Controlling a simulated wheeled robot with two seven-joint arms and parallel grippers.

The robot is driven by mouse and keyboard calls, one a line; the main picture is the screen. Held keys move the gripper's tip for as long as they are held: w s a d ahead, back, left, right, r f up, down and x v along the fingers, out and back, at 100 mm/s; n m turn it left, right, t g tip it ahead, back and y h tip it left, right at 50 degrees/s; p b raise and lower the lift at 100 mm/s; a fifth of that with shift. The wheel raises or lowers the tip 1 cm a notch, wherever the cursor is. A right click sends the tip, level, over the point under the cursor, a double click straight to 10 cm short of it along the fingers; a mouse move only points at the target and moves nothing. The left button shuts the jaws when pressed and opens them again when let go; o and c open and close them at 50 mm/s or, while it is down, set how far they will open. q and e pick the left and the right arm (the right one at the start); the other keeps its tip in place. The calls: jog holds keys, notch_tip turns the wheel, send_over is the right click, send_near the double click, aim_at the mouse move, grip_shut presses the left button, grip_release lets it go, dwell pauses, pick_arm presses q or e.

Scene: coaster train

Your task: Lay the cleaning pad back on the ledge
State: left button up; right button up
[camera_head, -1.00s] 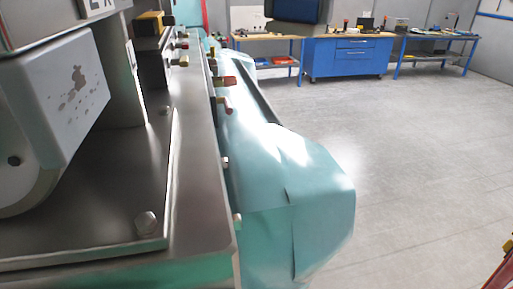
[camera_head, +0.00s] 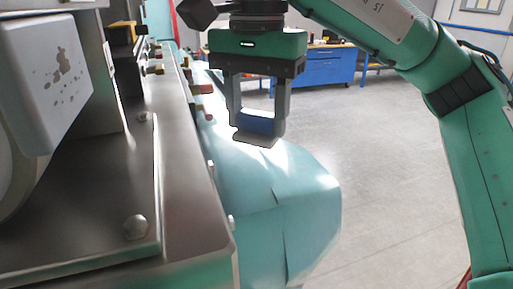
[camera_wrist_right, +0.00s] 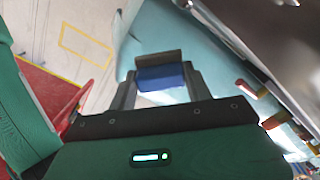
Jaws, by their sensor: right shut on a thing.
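The cleaning pad (camera_head: 260,124) has a blue body with a dark grey face on its underside. My right gripper (camera_head: 258,120) is shut on it, with one finger at each end. The pad hangs in the air in front of the teal casing, right of the steel ledge (camera_head: 185,165). In the right wrist view the pad (camera_wrist_right: 162,77) lies across between the fingertips of my right gripper (camera_wrist_right: 160,74), its grey edge outermost. The ledge runs along the machine at the left; its far part is partly hidden by fittings. My left gripper is out of view.
Red and brass knobs (camera_head: 202,89) stick out along the ledge's side. A white worn housing (camera_head: 45,85) and a bolted plate (camera_head: 90,215) stand at the left. The teal casing (camera_head: 290,215) bulges below. Open floor (camera_head: 390,160) lies to the right.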

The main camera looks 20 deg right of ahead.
aim_at(256, 132)
jog(key=shift+f, duration=2.9)
jog(key=o, duration=1.1)
jog(key=shift+r, duration=0.15)
notch_tip(256, 132, up, 12)
jog(key=shift+f, duration=0.1)
